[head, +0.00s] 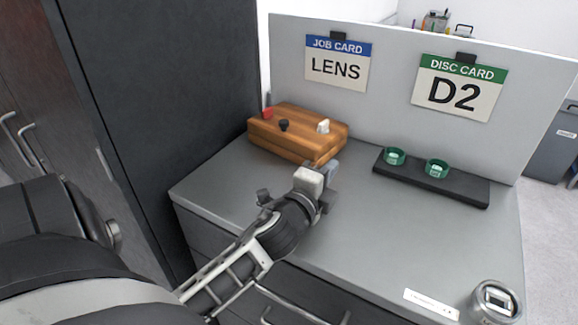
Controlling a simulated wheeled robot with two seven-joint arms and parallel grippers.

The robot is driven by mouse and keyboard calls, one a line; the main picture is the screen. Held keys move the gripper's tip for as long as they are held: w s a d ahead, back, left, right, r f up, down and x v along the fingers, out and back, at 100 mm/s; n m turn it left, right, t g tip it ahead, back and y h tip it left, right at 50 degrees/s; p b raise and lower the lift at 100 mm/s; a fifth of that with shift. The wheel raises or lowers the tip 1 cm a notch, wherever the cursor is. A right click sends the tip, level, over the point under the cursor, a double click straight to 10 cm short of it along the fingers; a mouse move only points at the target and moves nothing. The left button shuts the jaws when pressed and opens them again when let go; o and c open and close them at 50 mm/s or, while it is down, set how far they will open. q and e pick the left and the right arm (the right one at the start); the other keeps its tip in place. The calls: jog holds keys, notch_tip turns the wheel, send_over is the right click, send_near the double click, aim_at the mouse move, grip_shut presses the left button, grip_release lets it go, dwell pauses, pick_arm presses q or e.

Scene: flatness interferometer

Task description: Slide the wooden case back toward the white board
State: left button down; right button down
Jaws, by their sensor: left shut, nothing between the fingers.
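The wooden case (285,142) lies on the grey worktop at the back left, close to the white board (390,90). It has a red, a black and a white piece on its top. My left gripper (328,173) is shut and empty at the front right corner of the case. It covers a little of that corner, and I cannot tell whether it touches the case. My right gripper is not in view.
A black tray (430,187) with two green rings stands to the right of the case. A round metal device (496,301) and a white label (431,304) are at the front right. A dark cabinet (165,80) rises at the left. The middle of the worktop (370,240) is clear.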

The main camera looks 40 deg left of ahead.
pick_arm(q)
jog(key=s+d+b, duration=0.1)
jog(key=s, duration=0.8)
jog(key=s+d+b, duration=0.1)
jog(key=s, duration=0.4)
jog(key=shift+s+d+b, duration=0.2)
jog(key=shift+d+b, duration=0.15)
jog(key=shift+s+d, duration=0.1)
jog(key=shift+s, duration=0.4)
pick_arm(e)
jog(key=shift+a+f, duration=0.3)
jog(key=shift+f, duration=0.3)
